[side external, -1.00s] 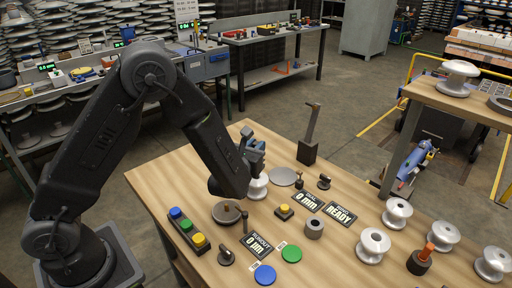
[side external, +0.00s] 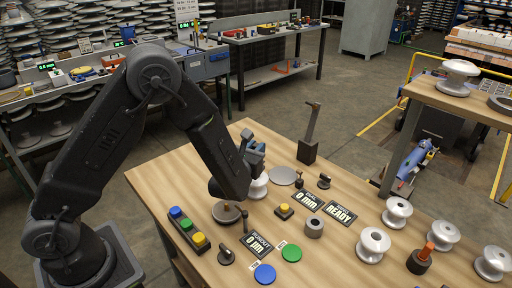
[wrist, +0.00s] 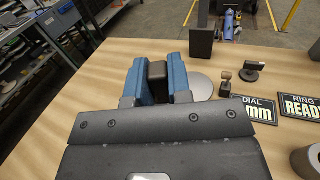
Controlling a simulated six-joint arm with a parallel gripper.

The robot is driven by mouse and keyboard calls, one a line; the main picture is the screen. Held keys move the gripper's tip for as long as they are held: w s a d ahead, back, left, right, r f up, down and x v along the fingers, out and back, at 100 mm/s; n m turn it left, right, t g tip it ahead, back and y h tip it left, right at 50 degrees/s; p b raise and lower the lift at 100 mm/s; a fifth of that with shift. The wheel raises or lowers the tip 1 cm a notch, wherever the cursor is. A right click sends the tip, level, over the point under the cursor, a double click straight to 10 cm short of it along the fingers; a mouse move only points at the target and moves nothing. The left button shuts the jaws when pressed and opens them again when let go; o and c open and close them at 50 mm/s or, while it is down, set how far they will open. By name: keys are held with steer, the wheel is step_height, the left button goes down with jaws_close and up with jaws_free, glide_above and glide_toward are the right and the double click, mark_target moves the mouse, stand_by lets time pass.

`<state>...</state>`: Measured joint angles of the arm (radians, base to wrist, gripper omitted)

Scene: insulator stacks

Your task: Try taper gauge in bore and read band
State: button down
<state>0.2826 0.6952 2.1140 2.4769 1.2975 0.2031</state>
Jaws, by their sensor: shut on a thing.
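My gripper (side external: 256,150) is shut with its blue fingers on a dark block-like piece (wrist: 157,74), which looks like a handle. I cannot tell for sure that it is the taper gauge; its lower end is hidden. In the side view a white insulator (side external: 258,188) stands just below the gripper, partly covered by my wrist. Whether the held piece reaches into its bore cannot be seen. More white spool insulators with bores stand at the right, one at the front (side external: 373,246). Displays read DIAL 0 mm (side external: 308,199) and RING READY (side external: 340,214).
A dark upright post (side external: 308,150) stands behind, near a grey disc (side external: 285,177). A button box (side external: 187,231), a round turntable (side external: 226,212), a runout display (side external: 258,244), a grey ring (side external: 314,228), blue and green discs and an orange-topped holder (side external: 419,261) occupy the front.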

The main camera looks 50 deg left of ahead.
steer(key=shift+f, duration=1.1)
steer(key=c, duration=1)
jaws_free()
steer(key=v, duration=1.4)
steer(key=shift+w+r, duration=0.1)
